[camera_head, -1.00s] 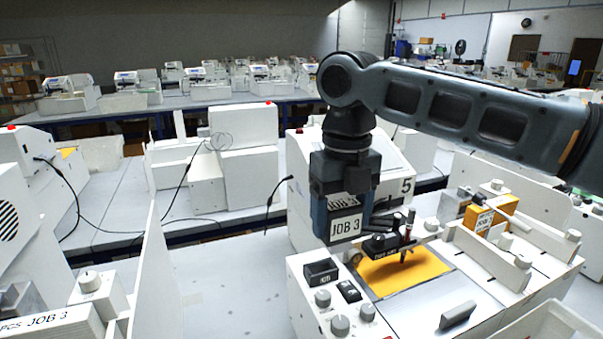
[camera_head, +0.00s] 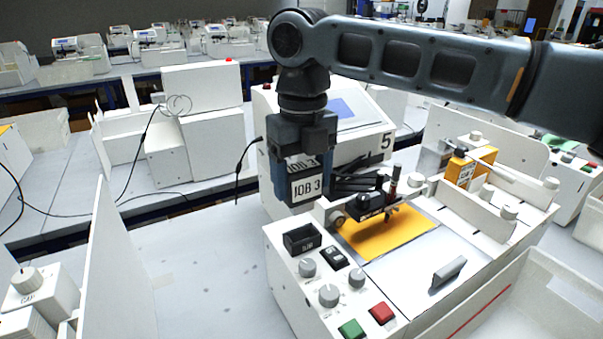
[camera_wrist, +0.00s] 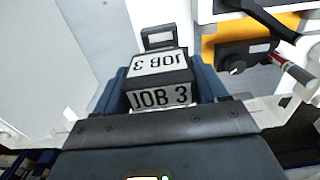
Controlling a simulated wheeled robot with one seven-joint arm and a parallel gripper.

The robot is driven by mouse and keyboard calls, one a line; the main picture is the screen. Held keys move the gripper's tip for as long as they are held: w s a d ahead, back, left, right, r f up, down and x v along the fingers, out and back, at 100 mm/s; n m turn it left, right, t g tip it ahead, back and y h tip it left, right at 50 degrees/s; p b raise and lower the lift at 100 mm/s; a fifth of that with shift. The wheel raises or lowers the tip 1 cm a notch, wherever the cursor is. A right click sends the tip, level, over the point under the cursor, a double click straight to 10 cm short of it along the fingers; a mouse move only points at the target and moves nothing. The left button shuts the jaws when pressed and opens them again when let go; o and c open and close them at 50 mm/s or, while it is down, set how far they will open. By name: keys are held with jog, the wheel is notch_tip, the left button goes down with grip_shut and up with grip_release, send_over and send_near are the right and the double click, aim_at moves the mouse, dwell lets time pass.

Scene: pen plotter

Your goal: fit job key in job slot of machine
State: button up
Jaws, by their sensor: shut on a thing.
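My gripper (camera_head: 300,178) is shut on the job key (camera_head: 306,188), a block with white JOB 3 labels and dark blue gripper fingers at its sides. In the wrist view the key (camera_wrist: 160,95) sits between the two fingers, with a dark frame shape just beyond it; I cannot tell whether that belongs to the key or the machine. The machine (camera_head: 285,268) is a white plotter marked 5. Its job slot (camera_head: 302,238) looks like a small black open box at the panel's back left corner. The key hangs above and behind the slot in the head view, apart from it.
Right of the slot are the black pen carriage (camera_head: 372,204) and an orange sheet (camera_head: 395,236). Knobs (camera_head: 329,295), a green button (camera_head: 352,329) and a red button (camera_head: 382,312) are on the front panel. A white partition (camera_head: 97,265) stands left. The tabletop between is clear.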

aim_at(303, 200)
notch_tip(303, 200, down, 3)
jog(key=shift+r+b, duration=0.15)
jog(key=shift+b, duration=0.85)
jog(key=shift+f, duration=1)
jog(key=shift+p, duration=0.4)
jog(key=shift+f+b, duration=0.3)
jog(key=shift+f, duration=1.2)
jog(key=o, duration=1.1)
jog(key=shift+r+b, duration=0.6)
jog(key=shift+r, duration=3.25)
